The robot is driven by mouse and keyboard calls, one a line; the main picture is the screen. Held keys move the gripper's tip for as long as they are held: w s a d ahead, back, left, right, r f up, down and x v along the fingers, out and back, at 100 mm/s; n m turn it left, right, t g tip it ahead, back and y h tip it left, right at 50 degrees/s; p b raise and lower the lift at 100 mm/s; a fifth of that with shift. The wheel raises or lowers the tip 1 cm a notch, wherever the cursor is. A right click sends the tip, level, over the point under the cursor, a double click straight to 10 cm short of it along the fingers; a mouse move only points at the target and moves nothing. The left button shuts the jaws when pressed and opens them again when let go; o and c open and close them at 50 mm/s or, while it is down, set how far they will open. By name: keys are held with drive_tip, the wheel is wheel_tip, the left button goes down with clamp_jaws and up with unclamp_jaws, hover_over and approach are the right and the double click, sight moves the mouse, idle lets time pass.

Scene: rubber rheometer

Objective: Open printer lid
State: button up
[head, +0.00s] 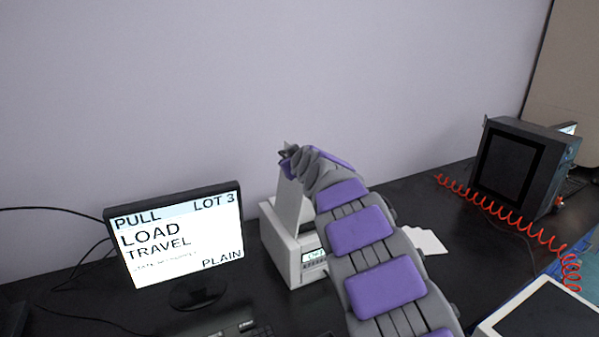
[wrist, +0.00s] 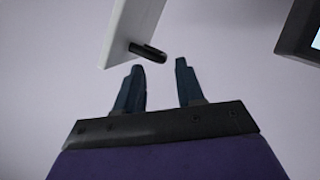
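The white printer (head: 290,258) stands on the dark bench, partly hidden behind my arm. Its lid (head: 290,208) is raised and stands nearly upright above the body. In the wrist view the lid is a white panel (wrist: 130,28) with a short dark handle (wrist: 148,52) sticking out near its lower end. My gripper (head: 286,160) is at the lid's top end in the head view. In the wrist view my gripper (wrist: 159,65) is open, its two fingers apart with nothing between them. The handle lies just beyond the fingertips; no contact shows.
A monitor (head: 175,245) stands left of the printer, with a keyboard (head: 235,330) in front. White sheets (head: 428,241) lie right of my arm. A dark boxy machine (head: 512,165) and a red coiled cord (head: 510,222) are at the right. The wall behind is bare.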

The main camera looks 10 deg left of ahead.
drive_tip(key=shift+b+v, duration=0.6)
drive_tip(key=shift+v, duration=5.3)
drive_tip(key=s+d+f+m+g+h, duration=0.2)
drive_tip(key=s+d+f+g, duration=0.3)
drive_tip(key=s, duration=1.2)
drive_tip(key=s+d+f+m+g+h, duration=0.1)
drive_tip(key=s+d+f+m+g, duration=0.3)
drive_tip(key=s+d+f, duration=0.6)
drive_tip(key=s+d+f+m+g+h, duration=0.2)
drive_tip(key=s+d+f+g, duration=0.3)
drive_tip(key=s, duration=2)
wheel_tip(320, 180, down, 3)
drive_tip(key=d+m, duration=0.1)
drive_tip(key=d, duration=0.2)
drive_tip(key=shift+s+m+g+h, duration=0.3)
drive_tip(key=shift+a, duration=0.1)
